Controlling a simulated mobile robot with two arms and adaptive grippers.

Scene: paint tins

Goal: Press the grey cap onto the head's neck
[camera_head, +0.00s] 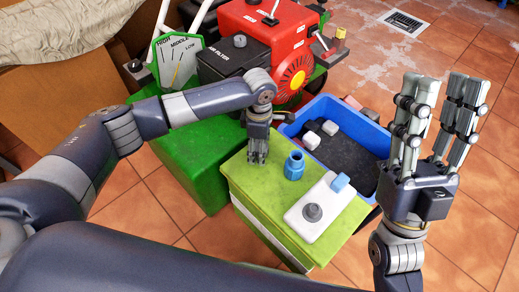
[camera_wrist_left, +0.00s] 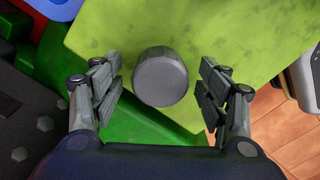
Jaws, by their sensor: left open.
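A round grey cap (camera_wrist_left: 160,77) sits at the edge of the lime-green top, between the parted fingers of my left gripper (camera_wrist_left: 160,92) in the left wrist view. The fingers show a gap on both sides of it. In the head view my left gripper (camera_head: 257,158) points down at the far left corner of that top and hides the cap. A blue piece with a narrower upright neck (camera_head: 294,166) stands just right of it; I take this as the head. My right gripper (camera_head: 440,85) is open and empty, fingers up, at the right.
A white plate (camera_head: 327,224) with a grey knob and a small blue block stands at the front of the lime-green box (camera_head: 240,181). A blue crate (camera_head: 294,131) with loose blocks is behind it. A red machine (camera_head: 262,37) stands at the back.

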